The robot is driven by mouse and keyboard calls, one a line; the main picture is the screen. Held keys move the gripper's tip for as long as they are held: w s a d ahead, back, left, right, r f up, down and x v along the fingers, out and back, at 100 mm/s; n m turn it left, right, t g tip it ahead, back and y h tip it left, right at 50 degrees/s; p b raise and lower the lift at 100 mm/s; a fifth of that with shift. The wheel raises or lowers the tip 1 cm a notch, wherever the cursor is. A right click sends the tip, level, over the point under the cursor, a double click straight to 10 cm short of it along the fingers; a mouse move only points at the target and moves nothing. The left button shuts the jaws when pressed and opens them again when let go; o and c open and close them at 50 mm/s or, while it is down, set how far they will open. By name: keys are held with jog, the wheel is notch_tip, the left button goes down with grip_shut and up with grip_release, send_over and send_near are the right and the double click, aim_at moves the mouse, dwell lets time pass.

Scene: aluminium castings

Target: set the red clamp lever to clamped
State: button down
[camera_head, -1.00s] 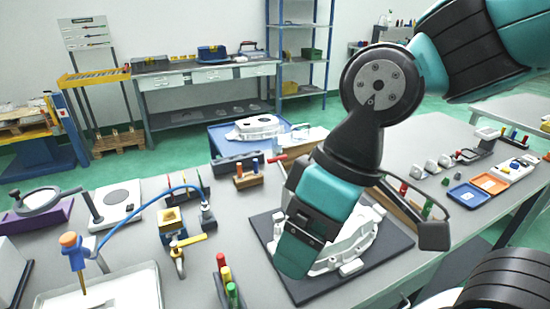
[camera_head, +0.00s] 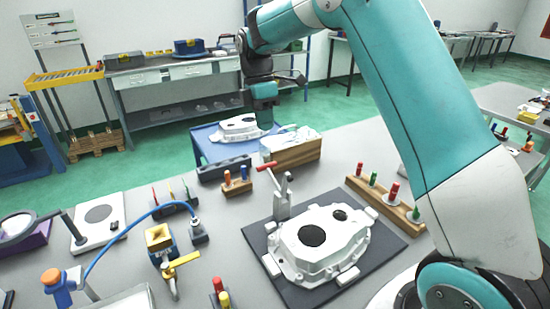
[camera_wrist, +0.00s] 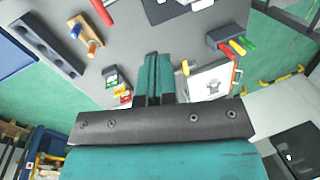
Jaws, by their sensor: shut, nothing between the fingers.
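The red clamp lever (camera_head: 266,166) is a short red grip on a grey metal clamp (camera_head: 282,199) at the back left of a white casting (camera_head: 325,240). The grip lies roughly level and points left. A red bar (camera_wrist: 103,12), which looks like this grip, shows at the top of the wrist view. My gripper (camera_head: 265,117) hangs above the far side of the bench, behind the lever and apart from it. In the wrist view its fingers (camera_wrist: 152,65) are together with nothing between them.
The casting sits on a dark plate (camera_head: 390,262). A wooden peg block (camera_head: 237,188) stands left of the lever and a long peg rack (camera_head: 385,205) right. A blue cart (camera_head: 205,150) with another casting stands beyond.

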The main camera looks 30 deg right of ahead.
jog(key=shift+n+g, duration=0.4)
jog(key=shift+n, duration=0.3)
jog(key=w+d, duration=0.1)
jog(key=w+d+f, duration=0.1)
jog(key=w+f, duration=0.1)
jog(key=shift+w+d, duration=0.4)
jog(key=p, duration=0.3)
send_near(283, 182)
notch_tip(283, 182, down, 5)
jog(key=w, duration=0.3)
jog(key=s+p, duration=0.2)
jog(key=s, duration=0.1)
jog(key=shift+s+d+f, duration=0.1)
jog(key=shift+s+d, duration=0.05)
jog(key=shift+s, duration=0.05)
jog(key=shift+s+f, duration=0.1)
jog(key=shift+s, duration=0.2)
jog(key=shift+f, duration=0.1)
